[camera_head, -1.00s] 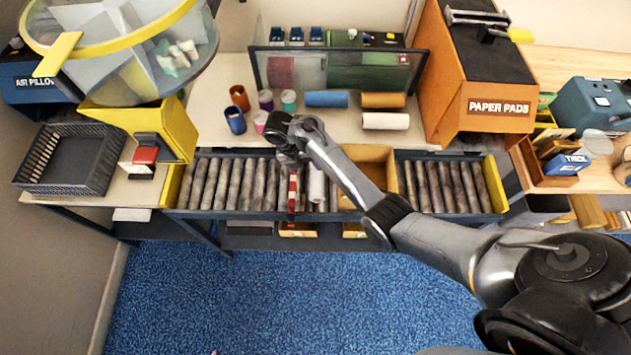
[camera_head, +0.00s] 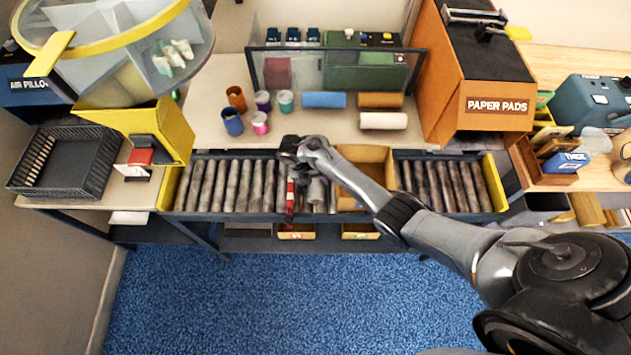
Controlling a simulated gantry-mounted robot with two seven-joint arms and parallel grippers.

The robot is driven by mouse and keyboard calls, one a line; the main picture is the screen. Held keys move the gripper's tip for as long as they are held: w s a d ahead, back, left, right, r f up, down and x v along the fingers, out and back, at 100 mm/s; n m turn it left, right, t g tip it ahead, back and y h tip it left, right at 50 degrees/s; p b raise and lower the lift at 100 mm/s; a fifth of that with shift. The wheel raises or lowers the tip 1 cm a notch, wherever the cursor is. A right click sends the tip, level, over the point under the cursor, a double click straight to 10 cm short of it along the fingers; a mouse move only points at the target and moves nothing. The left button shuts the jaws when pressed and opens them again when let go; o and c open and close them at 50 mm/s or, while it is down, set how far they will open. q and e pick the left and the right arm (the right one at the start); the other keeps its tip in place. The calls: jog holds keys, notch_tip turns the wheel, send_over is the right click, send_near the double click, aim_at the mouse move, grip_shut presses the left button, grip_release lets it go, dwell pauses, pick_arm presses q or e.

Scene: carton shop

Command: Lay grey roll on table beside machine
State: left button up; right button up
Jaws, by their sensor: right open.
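My right gripper (camera_head: 302,172) is over the roller conveyor, pointing down, open. A light grey roll (camera_head: 317,192) stands or lies on the conveyor rollers just below and right of it; the gripper hides its upper part, and contact cannot be told. On the table (camera_head: 215,95) behind, a blue roll (camera_head: 324,99), a brown roll (camera_head: 380,100) and a whitish roll (camera_head: 384,121) lie in front of a green machine (camera_head: 365,75) behind a clear panel. The orange paper pads machine (camera_head: 478,90) stands right of them. My left gripper is not in view.
A red and white object (camera_head: 290,200) is on the conveyor (camera_head: 230,185) beside the gripper. An open cardboard box (camera_head: 362,155) sits to its right. Several small coloured cups (camera_head: 232,122) stand on the table. Bare table lies left of the whitish roll.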

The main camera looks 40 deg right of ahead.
jog(key=shift+d+f, duration=0.1)
jog(key=shift+f, duration=0.2)
jog(key=shift+c, duration=0.3)
jog(key=c, duration=0.9)
jog(key=shift+r, duration=0.15)
